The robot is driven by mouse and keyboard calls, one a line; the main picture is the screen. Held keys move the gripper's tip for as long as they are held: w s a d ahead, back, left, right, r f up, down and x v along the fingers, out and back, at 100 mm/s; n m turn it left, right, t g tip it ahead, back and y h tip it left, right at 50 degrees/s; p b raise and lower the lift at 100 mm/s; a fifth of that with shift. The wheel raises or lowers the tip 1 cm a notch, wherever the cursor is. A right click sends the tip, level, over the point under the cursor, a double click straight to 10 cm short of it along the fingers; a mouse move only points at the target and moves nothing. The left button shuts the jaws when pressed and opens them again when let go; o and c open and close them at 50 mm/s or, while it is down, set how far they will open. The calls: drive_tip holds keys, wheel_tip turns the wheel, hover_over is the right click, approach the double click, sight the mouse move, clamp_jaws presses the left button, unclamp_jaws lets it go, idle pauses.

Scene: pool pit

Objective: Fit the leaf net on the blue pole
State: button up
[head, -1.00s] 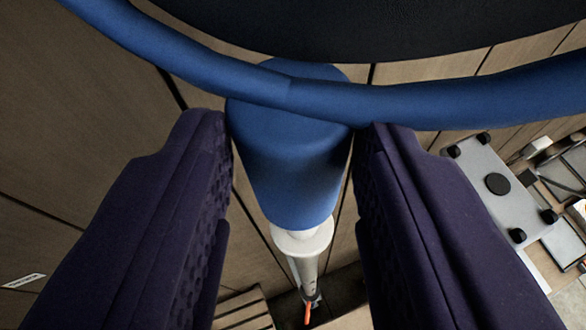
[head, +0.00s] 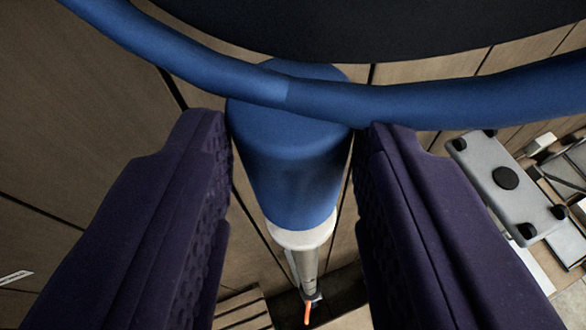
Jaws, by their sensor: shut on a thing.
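My gripper (head: 290,150) has dark purple padded fingers on either side of a blue cylindrical socket (head: 290,175) and is shut on it. The socket belongs to the leaf net, whose blue rim (head: 420,106) curves across the top, with a dark panel (head: 390,25) above it. Below the socket is a white collar (head: 302,238) on a slim grey-white pole (head: 307,268) with an orange piece (head: 307,313) at its far end. No blue shows on this pole. The socket's lower edge meets the collar in this view; how deeply they are joined is hidden.
A grey plate with black round feet (head: 510,190) lies at right, beside other grey and dark items (head: 565,170). Wooden planks (head: 90,140) fill the background. Wooden slats (head: 242,306) show at the bottom.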

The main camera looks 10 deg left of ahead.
drive_tip(key=shift+f, duration=0.15)
drive_tip(key=shift+f+b, duration=0.65)
drive_tip(key=shift+b, duration=0.3)
drive_tip(key=shift+f+b, duration=0.45)
drive_tip(key=shift+b, duration=0.1)
drive_tip(key=o, duration=1.7)
drive_tip(key=shift+o, duration=0.2)
drive_tip(key=b+v, duration=0.2)
drive_tip(key=v, duration=0.9)
